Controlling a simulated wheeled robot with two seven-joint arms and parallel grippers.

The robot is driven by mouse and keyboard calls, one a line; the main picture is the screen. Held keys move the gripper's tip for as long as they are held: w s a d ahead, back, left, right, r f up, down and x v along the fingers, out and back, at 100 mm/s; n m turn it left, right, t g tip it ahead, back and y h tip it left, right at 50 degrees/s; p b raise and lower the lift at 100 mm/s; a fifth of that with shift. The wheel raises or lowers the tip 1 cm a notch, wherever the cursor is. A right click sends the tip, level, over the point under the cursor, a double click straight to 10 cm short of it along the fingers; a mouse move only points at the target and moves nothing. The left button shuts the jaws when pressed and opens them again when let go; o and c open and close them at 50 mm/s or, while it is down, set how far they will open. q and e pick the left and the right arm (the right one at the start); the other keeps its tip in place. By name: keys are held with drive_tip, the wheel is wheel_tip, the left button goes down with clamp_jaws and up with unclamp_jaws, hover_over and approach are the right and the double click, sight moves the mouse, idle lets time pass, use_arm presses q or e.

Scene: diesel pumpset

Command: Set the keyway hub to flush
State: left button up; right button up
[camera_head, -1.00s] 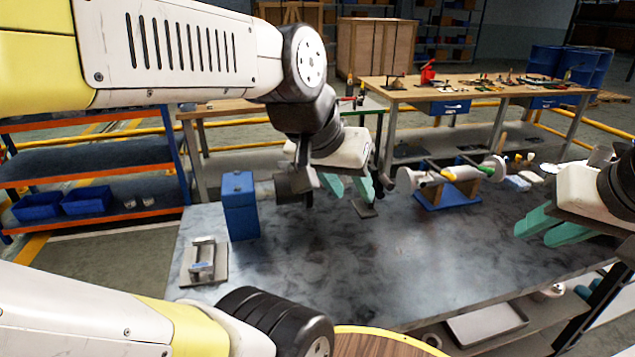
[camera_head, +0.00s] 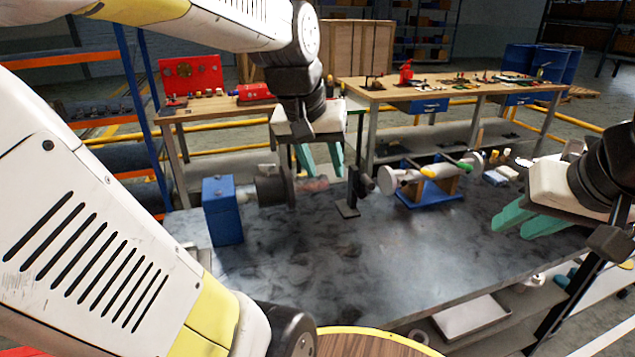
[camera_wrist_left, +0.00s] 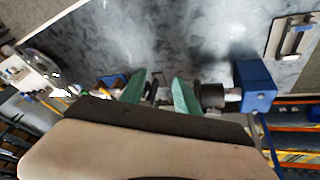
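A dark round hub-like part (camera_head: 270,190) with a flange sits on the right side of a blue block (camera_head: 223,212) on the grey bench. I cannot tell surely whether it is the keyway hub. A faint reddish shaft (camera_head: 316,184) shows to its right. The dark part (camera_wrist_left: 212,95) and blue block (camera_wrist_left: 256,86) also show in the left wrist view. My left gripper (camera_head: 321,158) is above and behind the shaft, its teal fingers apart and nothing seen held. It also shows in the left wrist view (camera_wrist_left: 158,94). My right gripper (camera_head: 532,218) is open and empty over the bench's right side.
A black upright bracket (camera_head: 352,194) stands right of the shaft. Beyond it is a pale pump-like unit (camera_head: 432,174) with yellow and green parts on a blue base (camera_head: 430,193). The front middle bench is clear.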

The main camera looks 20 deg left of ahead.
use_arm(q)
drive_tip(key=w+a+f+n+g, duration=0.2)
drive_tip(key=w+a+f+n, duration=0.15)
drive_tip(key=w+a, duration=0.5)
drive_tip(key=n+g+y, duration=0.1)
drive_tip(key=n+g, duration=0.2)
hover_over(291, 189)
drive_tip(key=shift+m, duration=0.25)
wheel_tip(291, 189, down, 8)
drive_tip(key=shift+f, duration=0.25)
wheel_tip(291, 189, down, 7)
drive_tip(key=shift+f, duration=0.2)
clamp_jaws()
